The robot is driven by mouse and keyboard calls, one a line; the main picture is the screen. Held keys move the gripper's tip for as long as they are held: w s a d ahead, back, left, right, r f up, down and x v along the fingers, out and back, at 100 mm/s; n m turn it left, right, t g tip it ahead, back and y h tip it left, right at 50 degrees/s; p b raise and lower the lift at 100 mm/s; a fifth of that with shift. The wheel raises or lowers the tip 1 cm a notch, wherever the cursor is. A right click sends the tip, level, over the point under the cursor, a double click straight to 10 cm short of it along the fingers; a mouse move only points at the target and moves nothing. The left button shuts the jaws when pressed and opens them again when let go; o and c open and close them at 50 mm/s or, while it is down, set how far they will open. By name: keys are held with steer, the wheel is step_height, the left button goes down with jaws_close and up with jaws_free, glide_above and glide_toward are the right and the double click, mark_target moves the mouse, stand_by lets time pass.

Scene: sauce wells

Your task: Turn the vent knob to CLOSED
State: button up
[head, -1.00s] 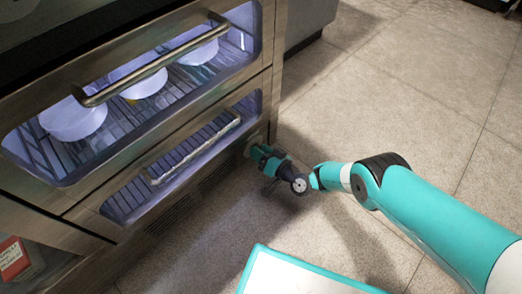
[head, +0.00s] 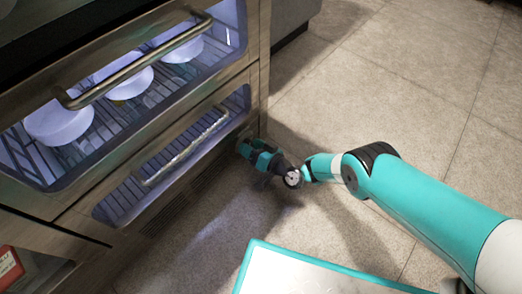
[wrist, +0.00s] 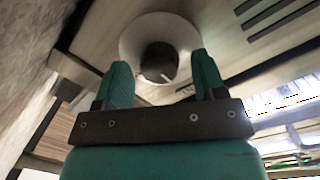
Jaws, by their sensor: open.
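The vent knob (wrist: 160,62) shows in the wrist view as a dark round knob with a short white mark, in the middle of a pale round plate (wrist: 132,38). The mark points to the lower right in that view. No lettering is readable there. My gripper (wrist: 161,72) is open, with one teal finger on each side of the knob in the picture. I cannot tell whether the fingers touch it. In the head view my gripper (head: 248,151) is low at the right front corner of the steel cabinet and hides the knob.
The steel cabinet (head: 258,95) has an upper drawer with a bar handle (head: 140,66) and white bowls (head: 125,82) behind glass. A lower glass drawer (head: 125,195) is beside my gripper. Slots (wrist: 265,14) lie near the knob. Open tiled floor (head: 400,90) extends to the right.

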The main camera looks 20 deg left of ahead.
steer(key=p+v, duration=1)
steer(key=v, duration=0.7)
steer(key=shift+d, duration=0.25)
